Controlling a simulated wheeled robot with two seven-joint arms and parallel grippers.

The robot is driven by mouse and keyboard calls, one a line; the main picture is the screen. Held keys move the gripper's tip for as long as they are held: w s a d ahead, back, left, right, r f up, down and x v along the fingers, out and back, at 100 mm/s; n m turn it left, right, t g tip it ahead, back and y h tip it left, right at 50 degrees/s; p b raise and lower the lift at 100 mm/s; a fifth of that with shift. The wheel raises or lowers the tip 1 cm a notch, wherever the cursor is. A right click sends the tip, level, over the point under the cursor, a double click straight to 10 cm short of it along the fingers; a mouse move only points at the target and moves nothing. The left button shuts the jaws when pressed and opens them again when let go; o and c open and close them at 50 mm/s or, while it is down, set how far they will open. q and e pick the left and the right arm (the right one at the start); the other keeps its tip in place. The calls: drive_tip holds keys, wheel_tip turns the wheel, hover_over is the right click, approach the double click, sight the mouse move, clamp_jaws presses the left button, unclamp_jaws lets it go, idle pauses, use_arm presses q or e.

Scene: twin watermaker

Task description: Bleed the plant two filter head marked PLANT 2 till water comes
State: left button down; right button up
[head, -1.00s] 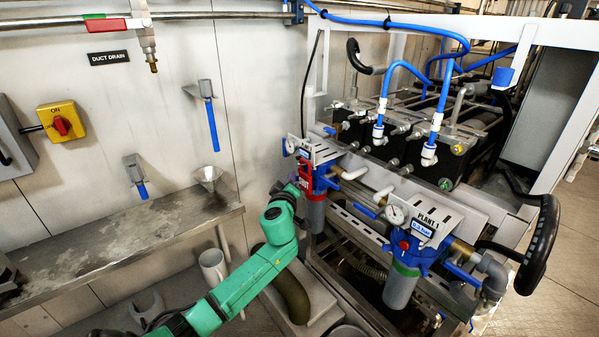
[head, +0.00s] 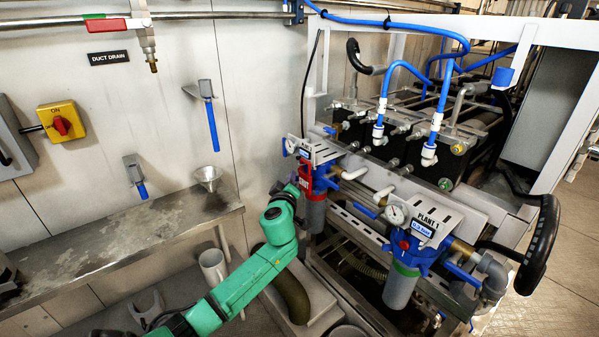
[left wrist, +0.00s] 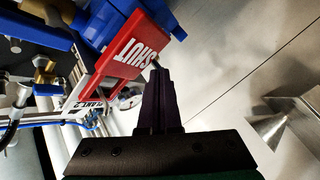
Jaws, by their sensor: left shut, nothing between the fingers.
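The plant two filter head (head: 321,172) is blue, with a grey bowl (head: 315,214) below it, left of the PLANT 1 unit. A red tag marked SHUT (left wrist: 128,52) hangs at its side in the left wrist view; it shows small in the head view (head: 305,175). A label plate reading PLANT 2 (left wrist: 92,103) is behind the tag. My left gripper (left wrist: 157,72) is shut and empty, its tips close beside the tag's edge; I cannot tell whether they touch. In the head view its fingers are mostly hidden. No water shows. My right gripper is not in view.
The PLANT 1 filter head (head: 408,247) stands to the right. A steel shelf (head: 110,245) runs along the wall at left, with a funnel (head: 207,174) above it. Blue hoses (head: 395,75) arch over the frame.

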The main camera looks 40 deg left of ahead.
use_arm(q)
drive_tip(key=shift+w+d+b, duration=0.15)
drive_tip(key=shift+w+b, duration=0.25)
drive_tip(key=shift+b, duration=0.05)
drive_tip(key=shift+w+d+b, duration=0.15)
drive_tip(key=shift+w+b, duration=0.3)
idle(0.6)
drive_tip(key=shift+s, duration=0.1)
idle(1.1)
drive_tip(key=shift+s+a, duration=0.25)
drive_tip(key=shift+s, duration=0.5)
